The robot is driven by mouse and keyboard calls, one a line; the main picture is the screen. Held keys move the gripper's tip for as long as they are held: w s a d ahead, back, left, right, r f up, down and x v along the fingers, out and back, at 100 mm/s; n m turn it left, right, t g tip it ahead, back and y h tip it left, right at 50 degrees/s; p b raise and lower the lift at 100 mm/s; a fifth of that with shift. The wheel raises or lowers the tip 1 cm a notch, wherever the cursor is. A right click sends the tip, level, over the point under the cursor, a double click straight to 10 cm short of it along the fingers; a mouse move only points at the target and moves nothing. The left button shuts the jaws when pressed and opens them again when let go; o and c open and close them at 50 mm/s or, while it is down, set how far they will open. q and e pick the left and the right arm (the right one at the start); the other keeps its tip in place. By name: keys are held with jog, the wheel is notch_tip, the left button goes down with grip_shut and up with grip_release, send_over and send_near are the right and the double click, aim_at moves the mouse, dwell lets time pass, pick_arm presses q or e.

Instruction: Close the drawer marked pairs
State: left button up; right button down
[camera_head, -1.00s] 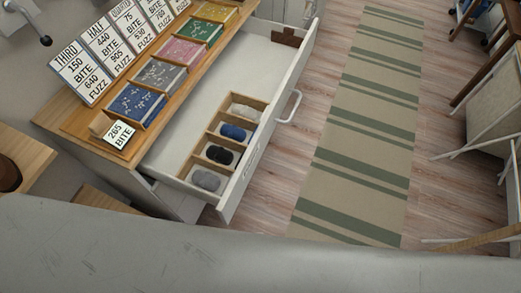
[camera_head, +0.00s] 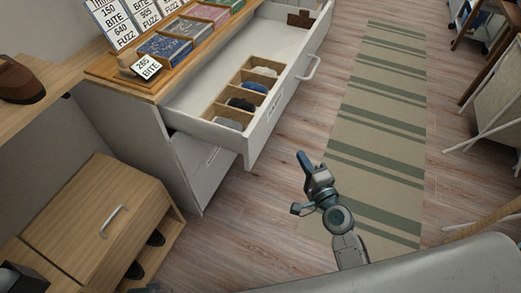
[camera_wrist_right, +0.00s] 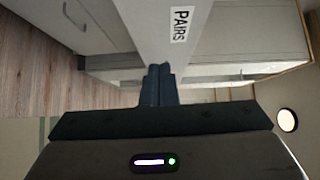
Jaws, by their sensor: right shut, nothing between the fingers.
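The white drawer (camera_head: 283,103) is pulled out of the dresser, with small rolled socks in a wooden divider (camera_head: 212,111) and a metal handle (camera_head: 309,67) on its front. In the right wrist view, a white panel (camera_wrist_right: 150,28) carries a label reading PAIRS (camera_wrist_right: 179,25). My right gripper (camera_head: 303,158) is in front of the drawer, over the floor. Its fingers are shut and empty in the right wrist view (camera_wrist_right: 159,72), pointing toward the labelled panel; I cannot tell if they touch it. My left gripper is not visible.
A wooden cabinet (camera_head: 78,212) with dark shoes in it stands at the lower left. A striped rug (camera_head: 380,110) lies on the floor right of the drawer. White-legged furniture (camera_head: 490,110) stands at the far right. The floor between is clear.

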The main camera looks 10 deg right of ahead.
jog(key=p, duration=0.2)
send_near(270, 120)
jog(key=w+d, duration=0.3)
jog(key=w+a, duration=0.2)
jog(key=a, duration=0.1)
jog(key=shift+w+f, duration=0.25)
jog(key=shift+f, duration=0.1)
jog(key=shift+w+a, duration=0.25)
jog(key=shift+a, duration=0.15)
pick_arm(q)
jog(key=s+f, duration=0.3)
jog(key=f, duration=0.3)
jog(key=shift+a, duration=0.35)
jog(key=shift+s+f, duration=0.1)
